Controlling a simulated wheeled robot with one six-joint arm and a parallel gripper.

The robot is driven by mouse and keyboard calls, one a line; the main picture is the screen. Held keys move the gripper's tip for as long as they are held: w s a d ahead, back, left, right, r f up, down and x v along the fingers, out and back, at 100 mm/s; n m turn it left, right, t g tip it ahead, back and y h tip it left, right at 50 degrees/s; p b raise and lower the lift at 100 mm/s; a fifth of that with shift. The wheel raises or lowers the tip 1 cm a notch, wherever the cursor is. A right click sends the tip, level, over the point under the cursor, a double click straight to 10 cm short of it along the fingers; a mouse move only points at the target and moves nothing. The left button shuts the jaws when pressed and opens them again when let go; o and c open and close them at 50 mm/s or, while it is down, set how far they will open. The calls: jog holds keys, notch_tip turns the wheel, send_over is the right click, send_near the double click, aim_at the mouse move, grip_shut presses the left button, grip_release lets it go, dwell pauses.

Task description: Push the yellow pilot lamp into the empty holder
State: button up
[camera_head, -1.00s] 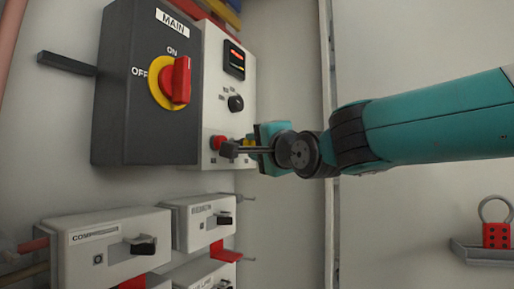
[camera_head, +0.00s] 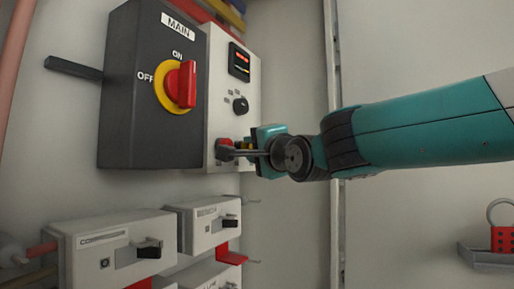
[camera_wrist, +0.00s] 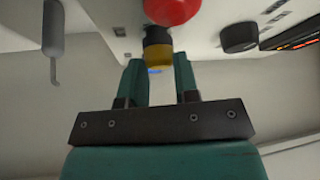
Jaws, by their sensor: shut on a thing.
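The yellow pilot lamp (camera_wrist: 158,54) is between my gripper's fingertips (camera_wrist: 160,73) in the wrist view. My gripper is shut on it. A black ring or collar (camera_wrist: 157,34) lies in line with the lamp, against the pale control panel (camera_wrist: 215,25). I cannot tell whether this is the holder or part of the lamp, or how deep the lamp sits. In the head view my gripper (camera_head: 246,147) is at the panel's lower part, beside the red button, and mostly hides the lamp.
A red button (camera_wrist: 172,8) is very close to the lamp. A black knob (camera_wrist: 239,37) and a lit display (camera_head: 239,61) are on the same panel. The dark MAIN switch box (camera_head: 150,90) stands to the left. Labelled boxes (camera_head: 115,240) are below.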

jog(key=shift+w+a, duration=0.2)
jog(key=shift+a, duration=0.1)
jog(key=o, duration=1.1)
jog(key=shift+c, duration=0.2)
jog(key=f+b+v, duration=0.1)
jog(key=b+v, duration=1)
jog(key=v, duration=0.4)
jog(key=shift+b, duration=0.4)
jog(key=s+b, duration=0.1)
jog(key=b, duration=0.1)
jog(key=s+d+b, duration=0.1)
jog(key=b, duration=0.2)
jog(key=shift+r+b, duration=0.2)
jog(key=shift+b, duration=0.1)
